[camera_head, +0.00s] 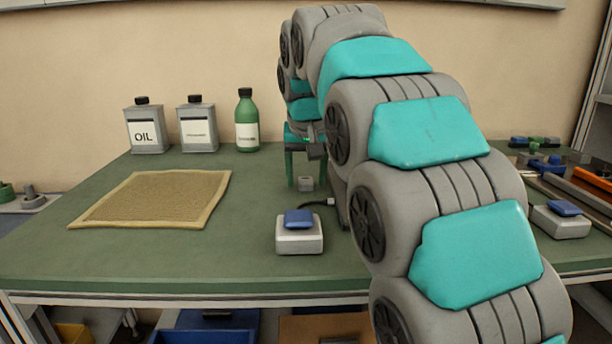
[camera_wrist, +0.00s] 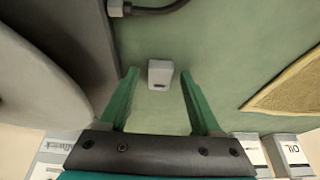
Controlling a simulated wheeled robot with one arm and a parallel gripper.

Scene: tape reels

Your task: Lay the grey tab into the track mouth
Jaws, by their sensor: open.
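The grey tab (camera_head: 306,184) is a small pale block on the green bench, left of my arm. My gripper (camera_head: 306,178) has green fingers pointing down, one on each side of the tab. In the wrist view my gripper (camera_wrist: 160,80) is open, with a gap on both sides of the tab. I cannot tell how far down the fingertips reach beside it. I cannot make out the track mouth in either view; my arm hides part of the bench.
A white box with a blue top (camera_head: 299,234) and a black cable stands in front. A dark slab (camera_wrist: 75,45) stands close left of the fingers in the wrist view. A tan mat (camera_head: 152,199), an oil can (camera_head: 146,128) and a green bottle (camera_head: 246,122) are at left.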

